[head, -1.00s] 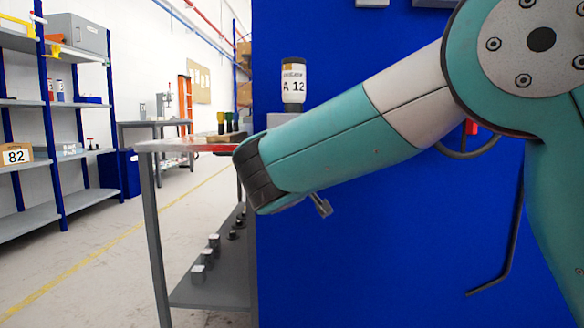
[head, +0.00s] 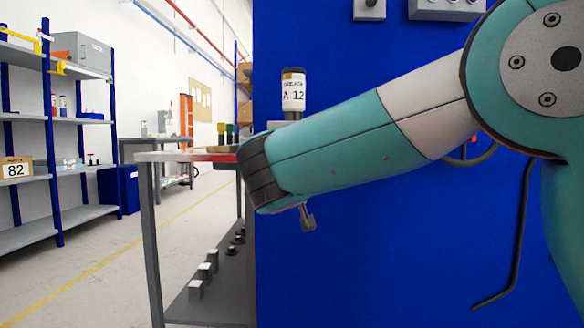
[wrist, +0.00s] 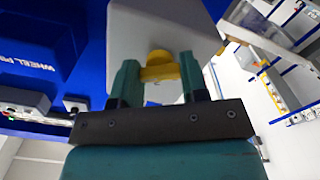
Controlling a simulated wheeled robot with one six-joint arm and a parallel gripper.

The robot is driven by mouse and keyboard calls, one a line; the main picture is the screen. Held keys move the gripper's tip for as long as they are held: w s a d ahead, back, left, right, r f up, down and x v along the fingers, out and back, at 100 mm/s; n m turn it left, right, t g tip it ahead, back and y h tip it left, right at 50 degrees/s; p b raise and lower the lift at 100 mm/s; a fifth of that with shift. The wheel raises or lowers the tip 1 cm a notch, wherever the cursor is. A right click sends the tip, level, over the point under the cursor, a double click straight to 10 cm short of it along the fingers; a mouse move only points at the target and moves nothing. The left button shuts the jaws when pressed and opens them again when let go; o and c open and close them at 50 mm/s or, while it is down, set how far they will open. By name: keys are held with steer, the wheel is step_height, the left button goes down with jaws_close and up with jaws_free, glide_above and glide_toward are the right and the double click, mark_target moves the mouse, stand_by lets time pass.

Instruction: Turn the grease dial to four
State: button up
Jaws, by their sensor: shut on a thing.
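In the wrist view a yellow dial (wrist: 159,57) sits on a pale grey housing (wrist: 178,25). My gripper (wrist: 159,75) has its two teal fingers on either side of the dial and is shut on it. The dial's numbers are not readable. In the head view my arm hides the dial and my fingers.
A grey table (head: 170,157) with several small items stands left of the blue panel (head: 400,240). Several small blocks lie on its lower shelf. Blue-framed shelving (head: 60,120) is at far left, with open floor between. Grey control boxes (head: 445,9) are above my arm.

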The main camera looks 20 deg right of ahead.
steer(key=o, duration=0.9)
steer(key=p+v, duration=0.1)
steer(key=v, duration=1.6)
steer(key=shift+s, duration=0.25)
